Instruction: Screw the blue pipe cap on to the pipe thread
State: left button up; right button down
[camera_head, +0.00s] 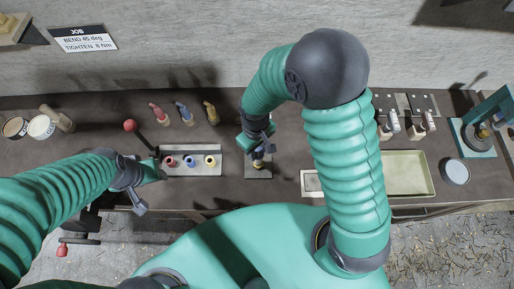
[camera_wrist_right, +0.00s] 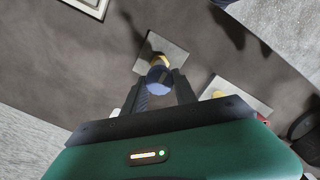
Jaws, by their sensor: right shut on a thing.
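The blue pipe cap (camera_wrist_right: 159,79) sits between the fingertips of my right gripper (camera_wrist_right: 162,84) in the right wrist view. The gripper is shut on it. A yellow, brass-like pipe piece (camera_wrist_right: 162,60) shows just beyond the cap, on a square grey plate (camera_wrist_right: 178,53). I cannot tell whether cap and thread touch. In the head view my right gripper (camera_head: 258,150) points down over this plate (camera_head: 258,174), with the yellow piece just below it. My left gripper (camera_head: 148,172) is near the left end of a long grey plate; its fingers are not clear.
The long grey plate (camera_head: 192,172) carries red, blue and yellow round pieces. A red-knobbed lever (camera_head: 130,126) stands to its left. Red, blue and yellow handled items stand behind. A beige tray (camera_head: 408,172), a round tin (camera_head: 455,171) and a teal device (camera_head: 478,138) are at right.

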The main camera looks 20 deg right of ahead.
jog(key=shift+f, duration=0.15)
jog(key=shift+f+b, duration=0.7)
jog(key=shift+f, duration=0.1)
jog(key=c, duration=0.9)
grip_release()
